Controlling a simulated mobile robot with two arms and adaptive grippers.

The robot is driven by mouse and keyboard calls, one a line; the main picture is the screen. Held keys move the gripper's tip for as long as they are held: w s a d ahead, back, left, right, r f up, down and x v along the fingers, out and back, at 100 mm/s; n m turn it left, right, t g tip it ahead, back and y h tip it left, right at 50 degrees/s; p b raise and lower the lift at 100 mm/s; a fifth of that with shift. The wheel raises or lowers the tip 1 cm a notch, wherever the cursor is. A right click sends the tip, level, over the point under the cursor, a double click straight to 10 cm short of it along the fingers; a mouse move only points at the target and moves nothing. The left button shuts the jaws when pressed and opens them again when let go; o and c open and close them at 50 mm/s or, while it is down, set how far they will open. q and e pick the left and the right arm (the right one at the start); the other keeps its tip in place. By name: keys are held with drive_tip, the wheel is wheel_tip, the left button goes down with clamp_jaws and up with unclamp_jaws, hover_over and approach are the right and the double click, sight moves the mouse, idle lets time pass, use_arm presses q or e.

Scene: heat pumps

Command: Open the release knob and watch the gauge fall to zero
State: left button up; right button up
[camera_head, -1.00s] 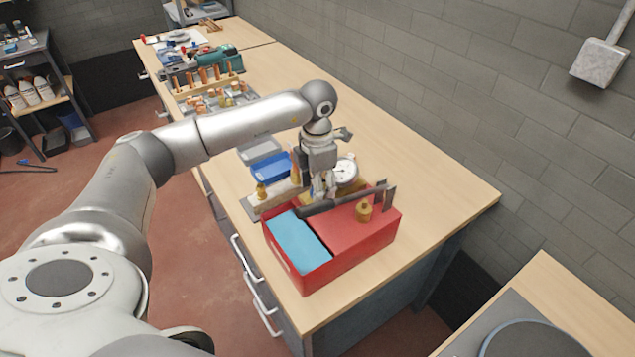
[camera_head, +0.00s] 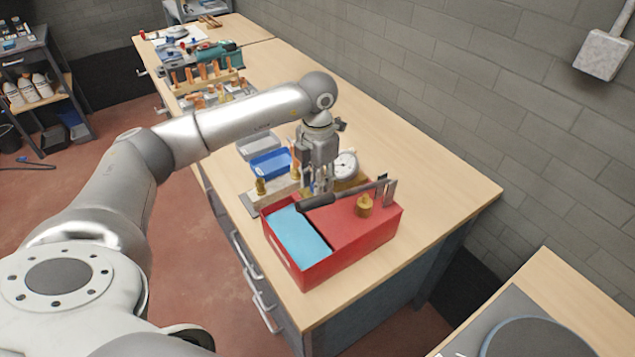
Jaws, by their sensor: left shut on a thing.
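The pump is a red box (camera_head: 372,232) with an open cyan-filled tank (camera_head: 300,234) on its left. A pump lever with a dark grip (camera_head: 317,203) lies across its top, towards the two upright plates (camera_head: 388,190). A brass knob (camera_head: 364,206) stands on the red top, with no gripper at it. A round white gauge (camera_head: 346,165) is just behind the pump; its reading is too small to tell. My left gripper (camera_head: 318,192) points down beside the gauge and appears shut on the lever's grip, its tips partly hidden. My right gripper is out of view.
Blue and grey bins (camera_head: 271,163) and a brass fitting on a block (camera_head: 261,187) sit close behind and left of the pump. Several copper pieces in a rack (camera_head: 205,73) stand farther back. The bench's right side (camera_head: 435,180) is clear.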

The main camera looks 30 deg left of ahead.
use_arm(q)
drive_tip(key=shift+n, duration=0.3)
drive_tip(key=o, duration=1)
drive_tip(key=shift+r, duration=0.15)
wheel_tip(320, 180, up, 12)
drive_tip(key=shift+f, duration=0.1)
